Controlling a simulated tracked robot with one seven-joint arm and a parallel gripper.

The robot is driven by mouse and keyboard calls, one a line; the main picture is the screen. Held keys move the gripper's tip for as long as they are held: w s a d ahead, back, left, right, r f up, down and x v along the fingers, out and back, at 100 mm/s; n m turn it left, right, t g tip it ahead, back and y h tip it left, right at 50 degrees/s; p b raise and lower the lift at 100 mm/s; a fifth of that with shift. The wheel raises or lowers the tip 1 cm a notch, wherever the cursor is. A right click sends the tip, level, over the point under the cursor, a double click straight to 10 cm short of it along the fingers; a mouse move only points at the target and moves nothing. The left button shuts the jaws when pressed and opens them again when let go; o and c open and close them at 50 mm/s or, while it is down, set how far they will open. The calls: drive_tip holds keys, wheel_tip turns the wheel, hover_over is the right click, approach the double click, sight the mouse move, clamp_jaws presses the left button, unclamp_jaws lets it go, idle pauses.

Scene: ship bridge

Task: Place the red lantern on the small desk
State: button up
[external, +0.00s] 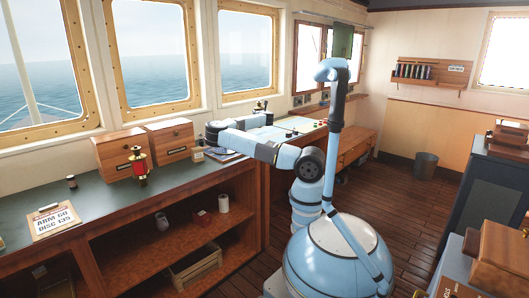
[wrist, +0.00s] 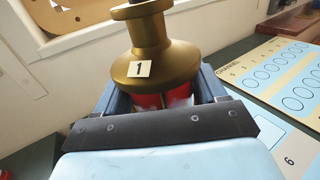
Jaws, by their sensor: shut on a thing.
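My gripper (wrist: 160,100) is shut on a lantern (wrist: 150,62) with a brass top, a white label "1" and a red body. The lantern's lower part is hidden behind the jaws. In the external view my gripper (external: 246,121) is small and partly hidden by my arm; a small brass-and-dark shape (external: 260,106) beyond it looks like the held lantern. Another red lantern with brass ends (external: 139,166) stands upright on the long dark-topped counter (external: 105,190), in front of two wooden boxes. I cannot tell for sure which surface is the small desk.
A chart table (external: 300,124) with sheets stands under the windows. Number charts (wrist: 285,80) lie right of the held lantern. A clipboard (external: 53,221) and a small dark jar (external: 72,182) are on the counter. A bin (external: 425,165) stands by the back wall. Floor is clear behind my base.

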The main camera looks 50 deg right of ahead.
drive_tip(key=shift+f, duration=2)
drive_tip(key=shift+f, duration=0.2)
drive_tip(key=o, duration=1.7)
drive_tip(key=shift+c, duration=0.2)
drive_tip(key=v, duration=1.3)
drive_tip(key=shift+s+a, duration=0.2)
drive_tip(key=shift+s, duration=0.15)
